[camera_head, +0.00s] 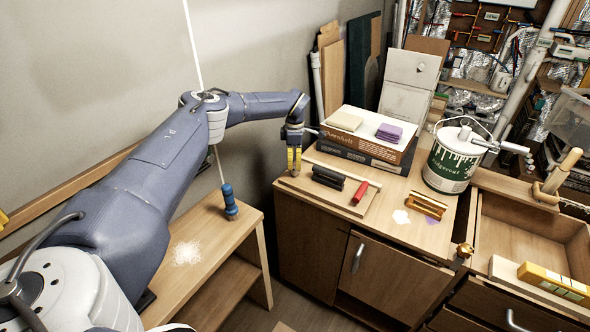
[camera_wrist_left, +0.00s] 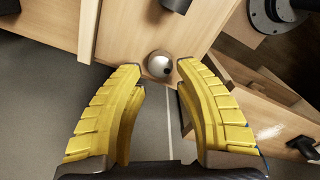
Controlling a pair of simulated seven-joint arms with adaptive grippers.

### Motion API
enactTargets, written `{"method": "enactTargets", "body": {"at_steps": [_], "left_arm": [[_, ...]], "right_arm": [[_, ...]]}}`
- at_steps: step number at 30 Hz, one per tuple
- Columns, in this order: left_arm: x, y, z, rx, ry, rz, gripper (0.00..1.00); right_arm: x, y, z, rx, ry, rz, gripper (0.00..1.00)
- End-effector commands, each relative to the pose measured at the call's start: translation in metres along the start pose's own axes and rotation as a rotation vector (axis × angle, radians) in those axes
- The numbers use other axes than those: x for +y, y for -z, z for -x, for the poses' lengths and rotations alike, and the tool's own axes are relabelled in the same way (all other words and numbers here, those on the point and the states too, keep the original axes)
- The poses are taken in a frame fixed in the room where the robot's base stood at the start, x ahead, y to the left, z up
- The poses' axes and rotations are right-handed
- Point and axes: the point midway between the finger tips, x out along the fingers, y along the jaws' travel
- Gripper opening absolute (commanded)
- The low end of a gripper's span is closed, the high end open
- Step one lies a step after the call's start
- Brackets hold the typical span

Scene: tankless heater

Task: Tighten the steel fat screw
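A round, shiny steel screw head (camera_wrist_left: 159,65) with a dark recess sits at the edge of a light wooden panel in the left wrist view. It looks like the steel fat screw. My left gripper (camera_wrist_left: 160,72) has two yellow ribbed fingers spread apart, one on each side of the head, with a visible gap on both sides. In the head view my left gripper (camera_head: 294,160) points down at the left end of the wooden cabinet top. I cannot make out the steel screw there. My right gripper is not in view.
Beside the left gripper lie a wooden board with a black block (camera_head: 328,177) and a red-handled tool (camera_head: 360,192). Stacked books (camera_head: 362,140) stand behind. A paint can (camera_head: 450,165) and an open drawer (camera_head: 515,230) are further right. A low wooden bench (camera_head: 195,275) stands left.

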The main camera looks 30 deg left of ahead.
Motion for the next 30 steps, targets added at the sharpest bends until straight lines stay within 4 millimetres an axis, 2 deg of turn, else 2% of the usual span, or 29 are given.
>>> {"method": "enactTargets", "body": {"at_steps": [4, 26, 30], "left_arm": [[0.000, 0.000, 0.006, 0.000, -0.001, 0.000, 0.33], [0.000, 0.000, 0.006, -0.001, -0.001, 0.000, 0.33], [0.002, -0.011, 0.009, -0.040, -0.016, -0.009, 0.33]], "right_arm": [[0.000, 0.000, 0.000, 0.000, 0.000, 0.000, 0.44], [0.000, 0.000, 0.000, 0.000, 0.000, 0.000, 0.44], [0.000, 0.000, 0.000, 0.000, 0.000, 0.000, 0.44]]}}
